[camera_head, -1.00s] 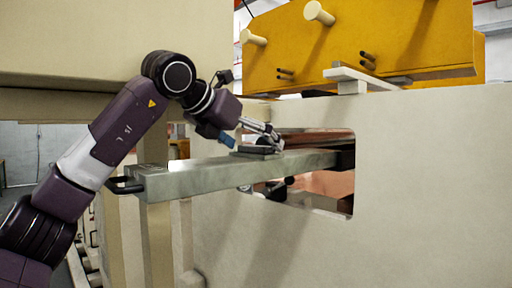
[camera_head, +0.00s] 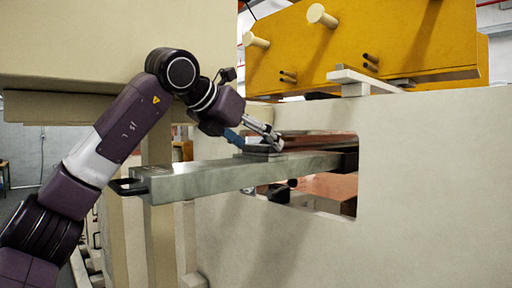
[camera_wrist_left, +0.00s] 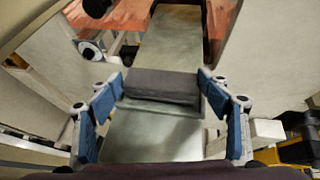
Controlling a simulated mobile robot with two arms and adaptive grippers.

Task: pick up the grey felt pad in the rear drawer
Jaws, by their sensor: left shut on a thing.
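The grey felt pad (camera_wrist_left: 162,87) is a dark grey block lying across the metal rear drawer (camera_wrist_left: 150,140) in the left wrist view. In the head view the pad (camera_head: 262,151) shows on top of the pulled-out drawer (camera_head: 230,174), partly hidden by my gripper. My left gripper (camera_head: 258,142) comes down over the pad. I cannot tell whether the pad is clear of the drawer top. My right gripper is not in view.
The drawer has a black handle (camera_head: 128,186) at its left end and runs into an opening in the beige wall (camera_head: 430,190). Copper-coloured foil (camera_head: 330,186) shows inside the opening. A yellow panel with pegs (camera_head: 400,40) stands above. Open space lies left of the drawer.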

